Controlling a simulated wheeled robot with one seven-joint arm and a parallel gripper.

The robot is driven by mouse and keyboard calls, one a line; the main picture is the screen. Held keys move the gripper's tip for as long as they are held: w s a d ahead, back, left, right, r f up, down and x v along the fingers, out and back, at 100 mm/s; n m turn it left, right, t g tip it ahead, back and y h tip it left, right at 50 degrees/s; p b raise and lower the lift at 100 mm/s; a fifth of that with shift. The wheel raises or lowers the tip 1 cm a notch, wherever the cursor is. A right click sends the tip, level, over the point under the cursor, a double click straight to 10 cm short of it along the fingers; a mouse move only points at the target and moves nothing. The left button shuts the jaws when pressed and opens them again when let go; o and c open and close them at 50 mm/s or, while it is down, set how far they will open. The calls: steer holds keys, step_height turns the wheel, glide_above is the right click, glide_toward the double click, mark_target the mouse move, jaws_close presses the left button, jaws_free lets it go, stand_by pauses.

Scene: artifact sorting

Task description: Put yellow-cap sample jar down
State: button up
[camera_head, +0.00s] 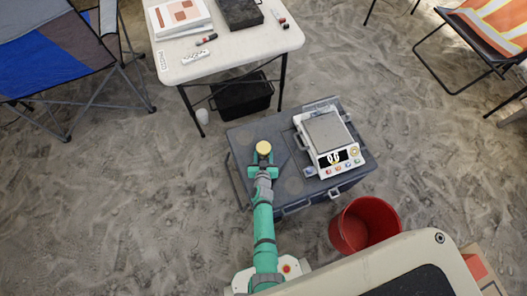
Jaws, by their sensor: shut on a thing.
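The yellow-cap sample jar (264,147) shows as a round yellow cap seen from above. The jar is over the left part of the dark grey case lid (290,186). The jar's body is hidden under the cap and gripper, so I cannot tell if it touches the lid.
A digital scale (327,135) stands on the right half of the case. A red bucket (365,224) is at the case's lower right. A white table (230,42) with papers and markers stands behind, with a black crate (243,97) under it. Camp chairs flank the sandy floor.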

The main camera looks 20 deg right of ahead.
steer(key=o, duration=1.2)
steer(key=shift+f, duration=0.1)
steer(key=shift+o, duration=0.2)
